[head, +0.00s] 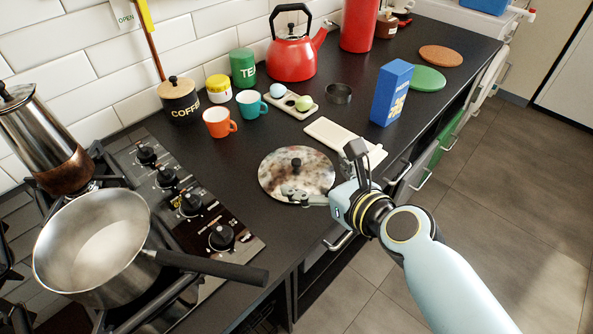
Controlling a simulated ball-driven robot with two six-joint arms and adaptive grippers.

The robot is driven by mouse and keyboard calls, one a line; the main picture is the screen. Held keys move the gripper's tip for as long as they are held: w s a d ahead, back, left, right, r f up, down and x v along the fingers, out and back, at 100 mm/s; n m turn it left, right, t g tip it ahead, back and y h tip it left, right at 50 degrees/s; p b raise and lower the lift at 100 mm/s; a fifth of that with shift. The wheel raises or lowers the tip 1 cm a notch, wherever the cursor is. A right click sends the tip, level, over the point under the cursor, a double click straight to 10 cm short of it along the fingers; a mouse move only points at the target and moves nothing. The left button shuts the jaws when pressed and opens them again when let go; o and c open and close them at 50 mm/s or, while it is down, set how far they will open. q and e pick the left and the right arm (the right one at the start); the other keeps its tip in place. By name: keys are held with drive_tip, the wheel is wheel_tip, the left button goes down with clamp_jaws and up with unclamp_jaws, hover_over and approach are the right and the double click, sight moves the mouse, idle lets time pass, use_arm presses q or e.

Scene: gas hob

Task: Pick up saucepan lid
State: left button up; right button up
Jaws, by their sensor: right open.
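The saucepan lid (273,174), round and shiny with mottled reflections and a dark knob, lies flat on the black worktop right of the hob. My right gripper (324,171) is open at the lid's right front edge. One finger reaches over the lid's front rim and the other is raised near the white board. I cannot tell whether the finger touches the lid. The saucepan (95,245) stands uncovered on the hob, its dark handle pointing right. My left gripper is not in view.
A white board (335,135) lies right behind the lid, near a blue box (391,92). Orange (219,122) and teal (251,104) mugs, a coffee jar (179,100) and a red kettle (291,57) stand farther back. Hob knobs (191,204) lie left of the lid.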

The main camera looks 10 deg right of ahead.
sight(299, 164)
drive_tip(key=b+x, duration=0.1)
drive_tip(key=x, duration=0.7)
drive_tip(key=shift+d+r, duration=0.1)
drive_tip(key=shift+d, duration=0.1)
drive_tip(key=shift+s+r, duration=0.1)
drive_tip(key=shift+s, duration=0.1)
clamp_jaws()
idle(0.3)
